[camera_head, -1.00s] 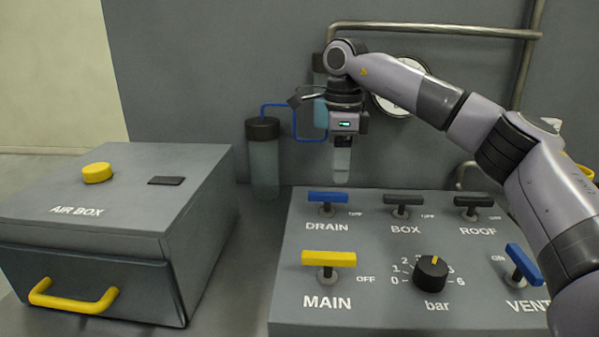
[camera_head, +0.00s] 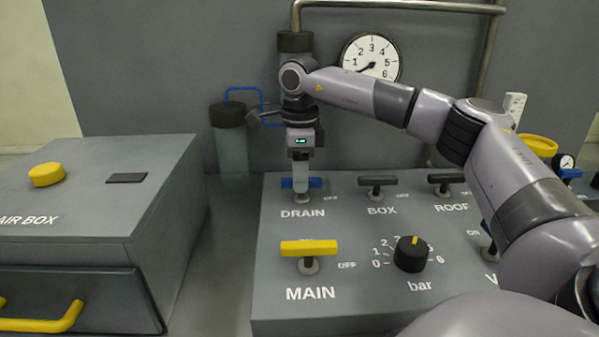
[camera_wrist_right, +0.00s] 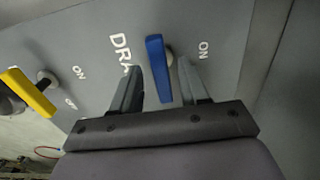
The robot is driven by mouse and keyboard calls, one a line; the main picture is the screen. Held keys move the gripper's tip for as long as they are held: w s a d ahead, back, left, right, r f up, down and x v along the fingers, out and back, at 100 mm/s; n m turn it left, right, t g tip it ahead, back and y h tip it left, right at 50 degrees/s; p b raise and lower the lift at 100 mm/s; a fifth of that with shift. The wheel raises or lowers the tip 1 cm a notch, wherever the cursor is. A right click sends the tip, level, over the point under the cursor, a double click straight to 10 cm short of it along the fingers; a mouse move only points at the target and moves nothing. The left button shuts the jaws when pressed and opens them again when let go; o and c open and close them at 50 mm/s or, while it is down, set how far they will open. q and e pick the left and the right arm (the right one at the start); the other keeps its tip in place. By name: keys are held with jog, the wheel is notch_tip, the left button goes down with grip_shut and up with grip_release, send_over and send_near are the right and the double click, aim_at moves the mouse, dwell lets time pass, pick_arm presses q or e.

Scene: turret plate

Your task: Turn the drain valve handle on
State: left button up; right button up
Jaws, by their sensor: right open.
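The blue DRAIN valve handle (camera_head: 287,183) is at the top left of the grey panel, lying crosswise with OFF lettered to its right. My right gripper (camera_head: 302,188) points down at it and hides its middle in the head view. In the right wrist view, the blue handle (camera_wrist_right: 158,68) lies between the two open fingers (camera_wrist_right: 165,90), with a gap visible on either side. Whether the fingertips reach down to handle height is hard to tell. My left gripper is not in view.
On the panel (camera_head: 275,240) are the black BOX handle (camera_head: 378,181), black ROOF handle (camera_head: 446,179), yellow MAIN handle (camera_head: 309,248) and black bar knob (camera_head: 411,254). My right arm covers much of VENT. The grey air box (camera_head: 90,190) stands left. A gauge (camera_head: 371,57) is behind.

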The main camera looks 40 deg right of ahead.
grip_shut()
